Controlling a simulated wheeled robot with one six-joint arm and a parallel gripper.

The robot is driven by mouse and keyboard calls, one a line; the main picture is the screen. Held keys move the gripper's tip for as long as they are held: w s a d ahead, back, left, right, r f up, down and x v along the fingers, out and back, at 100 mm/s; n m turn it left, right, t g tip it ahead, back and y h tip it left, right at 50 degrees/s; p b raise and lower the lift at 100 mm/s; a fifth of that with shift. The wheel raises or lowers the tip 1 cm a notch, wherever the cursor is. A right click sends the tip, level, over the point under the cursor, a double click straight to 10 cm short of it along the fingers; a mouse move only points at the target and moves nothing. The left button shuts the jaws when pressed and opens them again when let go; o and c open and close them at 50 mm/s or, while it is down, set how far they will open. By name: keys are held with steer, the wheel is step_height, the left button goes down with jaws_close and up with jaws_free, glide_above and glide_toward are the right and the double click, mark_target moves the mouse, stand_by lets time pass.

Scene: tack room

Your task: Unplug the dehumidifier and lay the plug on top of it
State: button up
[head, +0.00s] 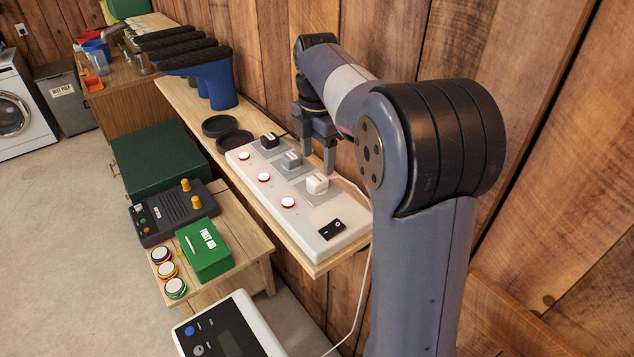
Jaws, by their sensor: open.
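A white power strip (292,222) lies on a wooden shelf, with a black plug (269,141), a grey plug (291,160) and a white plug (316,184) seated in it. A white cord runs from near the white plug around the strip's end and down toward a white appliance (272,340) with a dark control panel, probably the dehumidifier, cut off at the bottom edge. My gripper (316,142) is open and empty, pointing down over the strip's wall side near the grey and white plugs. It appears apart from them; its exact height is unclear.
Blue boots (218,84) and dark round dishes (232,139) stand farther along the shelf. The plank wall is close behind my arm.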

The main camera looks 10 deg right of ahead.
mark_target(317, 178)
steer(key=shift+f+b, duration=1.85)
steer(key=shift+f, duration=1.35)
steer(key=shift+p, duration=0.55)
steer(key=shift+c, duration=0.6)
jaws_close()
steer(key=shift+r, duration=0.15)
steer(key=shift+r+p, duration=1.95)
steer(key=shift+r, duration=0.95)
